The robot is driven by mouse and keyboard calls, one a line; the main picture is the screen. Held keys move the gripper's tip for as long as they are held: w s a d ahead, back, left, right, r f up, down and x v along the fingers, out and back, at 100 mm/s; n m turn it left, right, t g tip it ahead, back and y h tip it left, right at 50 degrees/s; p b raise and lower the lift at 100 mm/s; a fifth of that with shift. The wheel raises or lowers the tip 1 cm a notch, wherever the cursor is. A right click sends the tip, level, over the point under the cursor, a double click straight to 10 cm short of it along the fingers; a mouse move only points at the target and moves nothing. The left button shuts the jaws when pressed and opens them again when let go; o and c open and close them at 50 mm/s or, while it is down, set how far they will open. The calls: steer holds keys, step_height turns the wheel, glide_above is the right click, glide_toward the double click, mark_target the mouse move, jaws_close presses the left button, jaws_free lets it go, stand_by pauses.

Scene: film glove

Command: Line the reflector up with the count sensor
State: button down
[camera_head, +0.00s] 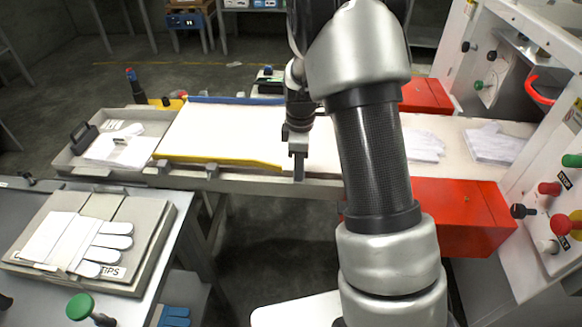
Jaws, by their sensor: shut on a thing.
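My gripper (299,152) points down at the near edge of the white conveyor belt (225,130), just right of the yellow guide rail's end. It is shut on a small grey upright piece (298,168) at the conveyor's front side, which appears to be the reflector on its bracket. The jaws hide most of it, and its face and angle cannot be made out. A small dark device (268,78) stands beyond the far edge of the belt, partly behind my arm. It may be the count sensor, but I cannot tell whether the two line up.
A yellow rail (220,161) and a blue rail (235,100) flank the belt. A grey tray (70,152) with white gloves is at its left end. Red housings (455,212) and a control panel stand right. A glove board (140,240) lies front left.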

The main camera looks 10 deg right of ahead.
steer(key=shift+s+d, duration=0.2)
steer(key=shift+d, duration=0.45)
steer(key=c, duration=1.6)
jaws_free()
steer(key=shift+c, duration=0.2)
step_height(320, 180, up, 18)
steer(key=p, duration=0.3)
steer(key=shift+f+p, duration=0.2)
steer(key=shift+p, duration=0.1)
